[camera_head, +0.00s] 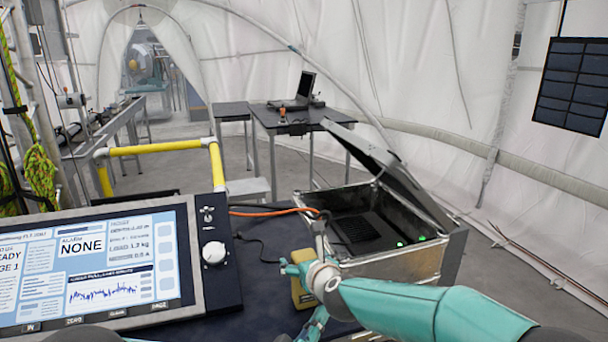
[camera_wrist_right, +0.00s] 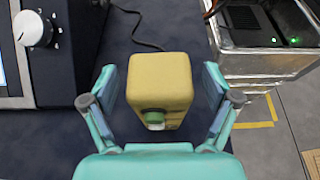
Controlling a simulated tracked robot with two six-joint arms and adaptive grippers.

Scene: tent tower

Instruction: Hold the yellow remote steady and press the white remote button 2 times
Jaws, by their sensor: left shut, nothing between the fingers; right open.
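The yellow remote (camera_head: 301,293) stands upright on the dark table, right of the console. In the right wrist view the yellow remote (camera_wrist_right: 160,82) lies between the spread fingers of my right gripper (camera_wrist_right: 159,76), with a gap on both sides.
A console with a screen (camera_head: 90,265) and a white knob (camera_head: 214,252) stands at left. An open metal case (camera_head: 400,262) with green lights stands close at right, its lid raised. An orange cable (camera_head: 265,212) and a black cable run behind the remote.

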